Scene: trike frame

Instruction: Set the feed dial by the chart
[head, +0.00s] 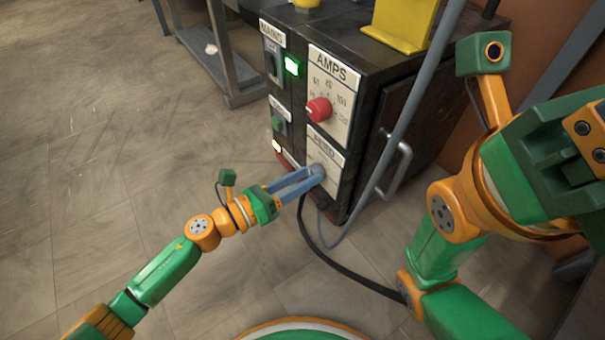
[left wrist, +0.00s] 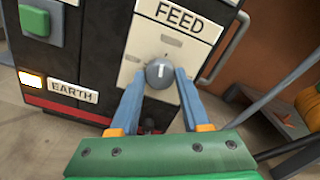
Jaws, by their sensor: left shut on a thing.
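The grey feed dial (left wrist: 160,72) sits on a pale panel under the word FEED on the front of a dark machine. It also shows in the head view (head: 317,171). Its white pointer line stands about upright in the left wrist view. My left gripper (left wrist: 160,77) is shut on the dial, one blue finger on each side. Fingers hide the panel's lower part, and I cannot read scale marks around the dial. No chart is clearly readable in either view. My right arm (head: 462,210) is at the right of the head view; its fingertips are not visible.
Above is the AMPS panel (head: 331,95) with a red dial (head: 319,109). A lit green lamp (head: 292,66), a MAINS switch and a green button (head: 277,124) are at left. A grey handle (head: 397,168) and black cable (head: 335,262) are nearby. Left floor is clear.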

